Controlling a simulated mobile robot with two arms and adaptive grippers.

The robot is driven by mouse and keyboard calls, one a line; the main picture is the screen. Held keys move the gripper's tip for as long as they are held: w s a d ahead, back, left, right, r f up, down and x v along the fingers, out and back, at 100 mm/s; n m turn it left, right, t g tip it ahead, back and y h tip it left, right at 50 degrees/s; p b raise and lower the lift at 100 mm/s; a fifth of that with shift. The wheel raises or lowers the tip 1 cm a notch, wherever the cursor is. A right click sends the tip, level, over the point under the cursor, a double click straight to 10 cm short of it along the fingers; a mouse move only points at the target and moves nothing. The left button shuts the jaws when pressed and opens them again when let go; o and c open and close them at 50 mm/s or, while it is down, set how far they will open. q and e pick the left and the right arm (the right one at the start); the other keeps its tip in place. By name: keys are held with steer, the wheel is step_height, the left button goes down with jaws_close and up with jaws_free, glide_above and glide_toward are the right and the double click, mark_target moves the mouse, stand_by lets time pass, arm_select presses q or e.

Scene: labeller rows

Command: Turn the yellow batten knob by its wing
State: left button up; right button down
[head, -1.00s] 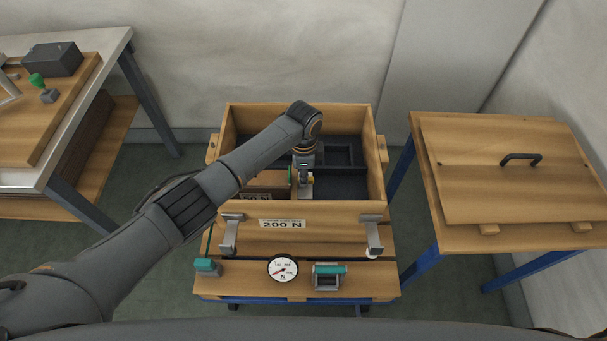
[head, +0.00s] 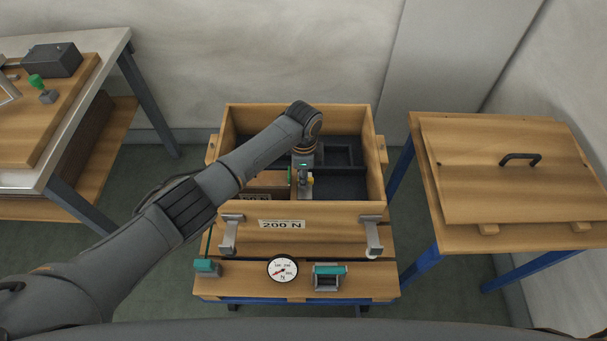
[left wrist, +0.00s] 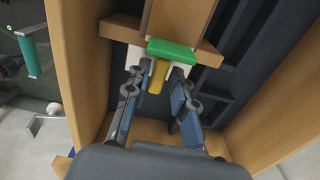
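The yellow batten knob (left wrist: 158,77) shows in the left wrist view below a green block (left wrist: 172,52), between my left gripper's fingers. My left gripper (left wrist: 160,80) points into the wooden crate, with one finger on each side of the yellow wing. The fingers stand apart, and contact with the wing is not clear. In the head view the yellow knob (head: 311,181) is a small patch beside my left gripper (head: 304,190); my arm and gripper hide the rest. My right gripper is not in view.
The wooden crate (head: 340,209), labelled 200 N, has tall walls close around my gripper. A dial gauge (head: 283,269) and a teal-topped part (head: 329,277) sit in front. A lid with a handle (head: 480,190) lies on the right table. A metal-topped bench (head: 95,45) stands left.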

arm_select(q)
step_height(320, 180, up, 12)
stand_by(0.5)
stand_by(0.4)
